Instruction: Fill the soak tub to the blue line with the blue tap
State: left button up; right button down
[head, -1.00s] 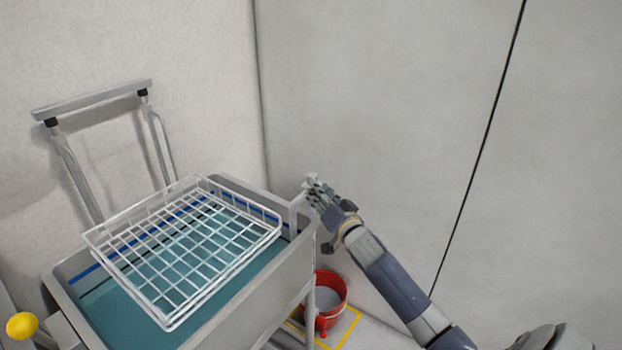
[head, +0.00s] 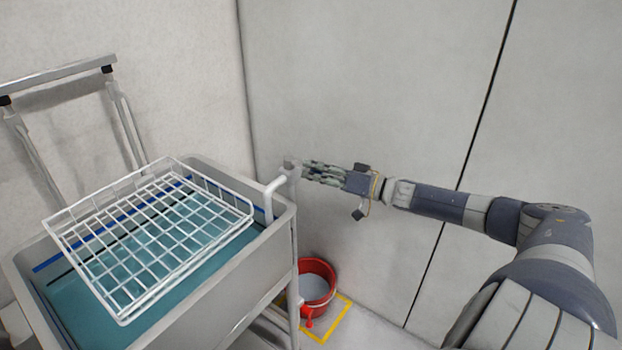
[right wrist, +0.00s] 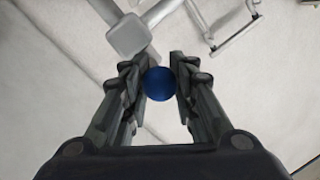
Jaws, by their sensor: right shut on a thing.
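The grey soak tub (head: 278,228) holds teal water (head: 75,318) at the lower left. A blue line (head: 50,262) shows on its inner wall, with a dark line below it; the water surface lies below the blue line. A pale tap spout (head: 270,192) bends over the tub's right corner from a post. My right gripper (head: 306,170) is at the top of that post, reaching in from the right. In the right wrist view its fingers are shut on the blue tap knob (right wrist: 159,84). No falling stream is clear to see. My left gripper is not in view.
A white wire basket (head: 235,208) sits over the tub. A grey frame (head: 60,75) rises behind the tub. Walls close in behind the tap.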

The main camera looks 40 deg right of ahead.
jog(key=shift+d+f, duration=0.1)
jog(key=shift+f, duration=0.05)
dwell(0.3)
jog(key=c, duration=1.3)
grip_release()
jog(key=shift+s+d+y, duration=0.15)
jog(key=shift+y, duration=0.15)
jog(key=shift+v, duration=6)
